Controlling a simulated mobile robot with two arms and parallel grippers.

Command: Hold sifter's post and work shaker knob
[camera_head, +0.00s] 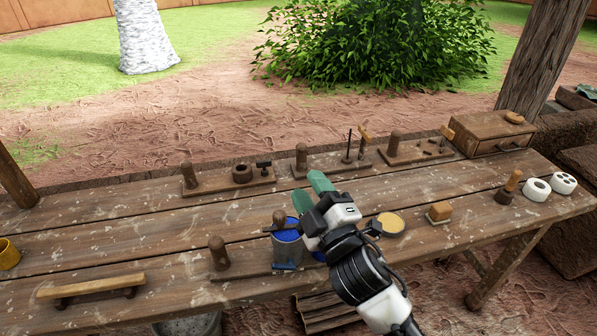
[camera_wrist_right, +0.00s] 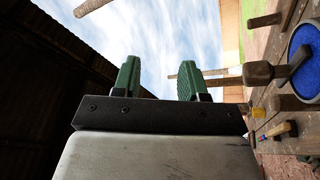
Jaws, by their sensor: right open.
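A board with an upright wooden post (camera_head: 218,253) stands near the table's front edge. To its right is a grey cylinder with blue material (camera_head: 287,236) inside and a dark wooden knob (camera_head: 279,217) at its upper rim; these look like the sifter and shaker knob. More blue shows partly hidden behind my right gripper. My right gripper (camera_head: 311,189) is open and empty, its green fingers above the table, beyond and right of the cylinder. In the right wrist view its fingers (camera_wrist_right: 158,78) are apart against sky; a blue-filled round vessel (camera_wrist_right: 303,58) and wooden knob (camera_wrist_right: 258,74) lie to the right.
Boards with posts (camera_head: 189,176) and small tools line the back. A wooden drawer box (camera_head: 492,132) stands at the back right.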

